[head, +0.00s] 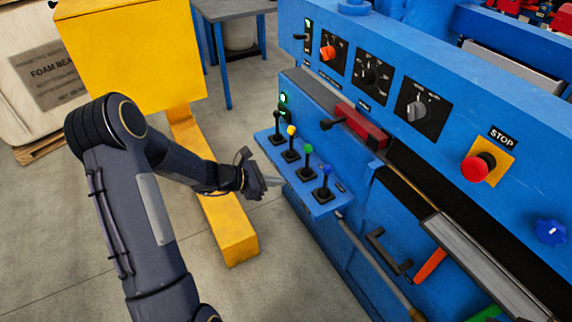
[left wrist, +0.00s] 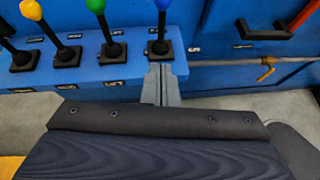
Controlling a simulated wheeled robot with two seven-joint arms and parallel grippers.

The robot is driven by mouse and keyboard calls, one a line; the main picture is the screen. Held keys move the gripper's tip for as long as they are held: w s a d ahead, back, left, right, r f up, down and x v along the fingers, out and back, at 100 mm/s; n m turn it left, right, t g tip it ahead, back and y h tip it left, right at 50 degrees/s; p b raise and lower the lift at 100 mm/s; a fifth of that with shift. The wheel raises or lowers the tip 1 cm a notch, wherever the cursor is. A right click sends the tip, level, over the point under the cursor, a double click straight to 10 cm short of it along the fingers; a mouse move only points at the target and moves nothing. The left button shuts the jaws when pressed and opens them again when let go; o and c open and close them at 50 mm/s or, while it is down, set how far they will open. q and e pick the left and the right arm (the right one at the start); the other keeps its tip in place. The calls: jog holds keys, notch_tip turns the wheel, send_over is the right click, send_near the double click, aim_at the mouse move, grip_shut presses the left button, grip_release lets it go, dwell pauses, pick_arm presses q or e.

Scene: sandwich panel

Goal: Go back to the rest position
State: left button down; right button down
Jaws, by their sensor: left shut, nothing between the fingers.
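My left gripper (head: 274,181) is shut and empty. In the head view it is just left of the small blue lever shelf (head: 334,204) on the front of the blue machine (head: 360,80). In the left wrist view the closed fingers (left wrist: 160,80) overlap the shelf's front edge, below the blue-knobbed lever (left wrist: 162,25); I cannot tell whether they touch it. The shelf carries levers with black, yellow (head: 291,140), green (head: 307,160) and blue (head: 325,180) knobs. My right gripper is not in view.
A yellow stand (head: 228,225) with a large yellow box (head: 135,55) is at the left. The machine panel has rotary switches, a red stop button (head: 476,168) and a red block (head: 362,127). A blue table (head: 230,10) stands behind. Grey floor (head: 290,280) is clear in front.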

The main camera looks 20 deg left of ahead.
pick_arm(q)
jog(key=shift+r, duration=0.1)
jog(key=s+d+r+m+g+p, duration=0.25)
jog(key=s+r+m, duration=0.3)
jog(key=r, duration=0.35)
jog(key=s+d+r+m+g+p, duration=0.1)
jog(key=s+d+r+m+p, duration=0.35)
jog(key=r, duration=0.55)
jog(key=s+r+m+y+p, duration=0.2)
jog(key=s+r+m, duration=0.1)
jog(key=s+m, duration=0.4)
jog(key=s+a+r+m+y+p, duration=0.1)
jog(key=s+r+m+y, duration=0.2)
jog(key=s+m, duration=0.4)
jog(key=shift+s+a+r+m+p, duration=0.2)
jog(key=shift+s+r+m+p, duration=0.25)
jog(key=shift+s, duration=2.05)
